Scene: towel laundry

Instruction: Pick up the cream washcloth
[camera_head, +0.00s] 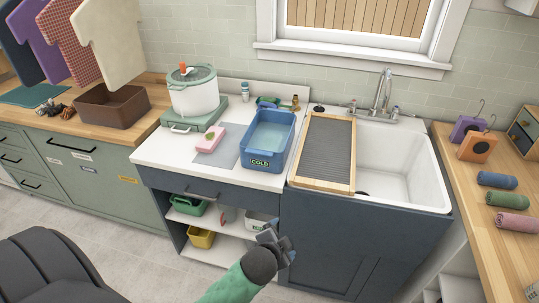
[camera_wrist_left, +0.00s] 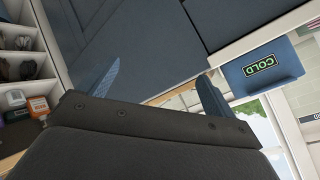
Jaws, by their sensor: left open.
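I cannot make out a cream washcloth for certain in either view. A cream T-shaped cloth (camera_head: 108,42) hangs at the upper left of the head view, beside red-checked, purple and dark ones. My left gripper (camera_head: 278,241), on the green-sleeved arm, is in front of the dark blue cabinet, below the counter edge. In the left wrist view my left gripper (camera_wrist_left: 158,72) has its two fingers apart with nothing between them. My right gripper is not in view.
A blue tub (camera_head: 268,140) marked COLD stands on the white counter, left of the sink (camera_head: 400,165) and ribbed board (camera_head: 325,150). A pot (camera_head: 193,92) and brown basket (camera_head: 110,105) stand further left. Rolled towels (camera_head: 507,200) lie on the right-hand wooden counter.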

